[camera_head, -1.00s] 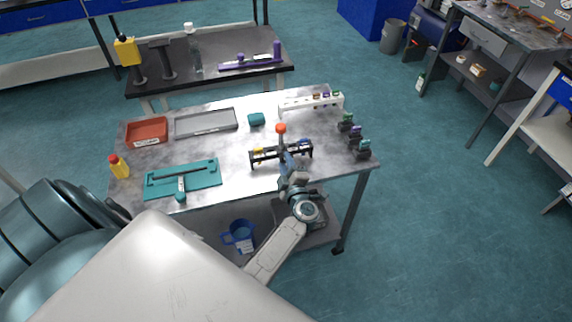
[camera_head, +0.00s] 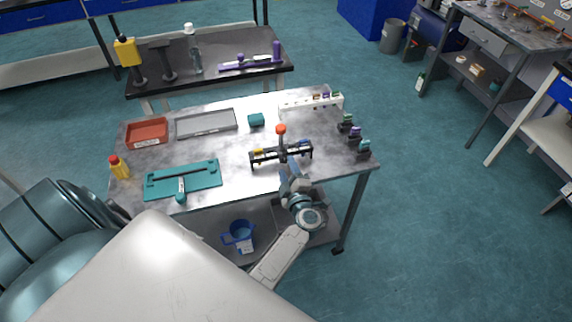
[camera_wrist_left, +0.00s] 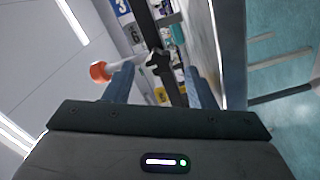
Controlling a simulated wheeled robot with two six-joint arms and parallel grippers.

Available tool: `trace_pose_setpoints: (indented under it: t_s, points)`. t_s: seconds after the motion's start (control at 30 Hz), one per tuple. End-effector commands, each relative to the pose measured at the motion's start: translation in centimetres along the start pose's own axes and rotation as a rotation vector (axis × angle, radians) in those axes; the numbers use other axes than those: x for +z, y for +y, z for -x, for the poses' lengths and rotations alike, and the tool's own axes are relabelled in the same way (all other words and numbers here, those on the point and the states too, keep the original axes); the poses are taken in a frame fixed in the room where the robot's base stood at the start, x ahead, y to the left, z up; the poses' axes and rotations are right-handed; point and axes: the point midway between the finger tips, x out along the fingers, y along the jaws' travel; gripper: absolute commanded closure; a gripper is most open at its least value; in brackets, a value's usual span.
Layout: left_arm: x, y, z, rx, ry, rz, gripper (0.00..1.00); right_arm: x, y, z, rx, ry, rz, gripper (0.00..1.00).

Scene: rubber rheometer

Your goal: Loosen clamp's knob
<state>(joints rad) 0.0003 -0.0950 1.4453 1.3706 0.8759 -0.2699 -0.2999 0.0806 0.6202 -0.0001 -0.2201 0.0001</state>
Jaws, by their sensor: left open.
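The clamp (camera_head: 265,157) is a dark bar-like fixture with a red-orange ball (camera_head: 281,129) on an upright lever, near the right front of the metal table. In the left wrist view, a black star-shaped knob (camera_wrist_left: 160,66) and the orange ball on its pale stem (camera_wrist_left: 99,71) show close ahead. My left gripper (camera_head: 287,168) is just in front of the clamp's middle. In the left wrist view my left gripper (camera_wrist_left: 160,84) is open, its two fingers apart with the black knob seen between them. I cannot tell whether they touch it. My right gripper is not in view.
On the table (camera_head: 225,160) are a teal fixture (camera_head: 205,178), a yellow bottle (camera_head: 119,168), a red tray (camera_head: 147,132), a grey tray (camera_head: 206,123), a teal block (camera_head: 256,119), a white rack (camera_head: 300,105) and small coloured items at the right edge. A blue mug (camera_head: 239,236) sits on the lower shelf.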

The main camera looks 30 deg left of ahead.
Motion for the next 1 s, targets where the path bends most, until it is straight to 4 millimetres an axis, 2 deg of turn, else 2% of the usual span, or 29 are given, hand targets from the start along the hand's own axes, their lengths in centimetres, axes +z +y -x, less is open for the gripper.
trace_pose_setpoints:
  t_s: [0.03, 0.2, 0.4, 0.6, 1.0]
  points:
    - [0.0, 0.0, 1.2, -0.005, -0.002, -0.001, 0.50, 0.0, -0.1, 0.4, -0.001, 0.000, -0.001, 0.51]
    - [0.0, -0.1, 4.7, -0.006, -0.002, 0.000, 0.50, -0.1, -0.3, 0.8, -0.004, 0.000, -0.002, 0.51]
    - [0.0, -0.1, 7.6, -0.003, 0.000, 0.000, 0.50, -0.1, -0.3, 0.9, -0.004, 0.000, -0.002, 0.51]
    - [0.0, -0.1, 8.5, -0.001, 0.000, -0.002, 0.50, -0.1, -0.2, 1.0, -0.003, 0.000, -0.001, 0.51]
    - [0.0, -0.1, 8.5, -0.001, 0.000, -0.001, 0.50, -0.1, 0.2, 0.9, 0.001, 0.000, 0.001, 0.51]
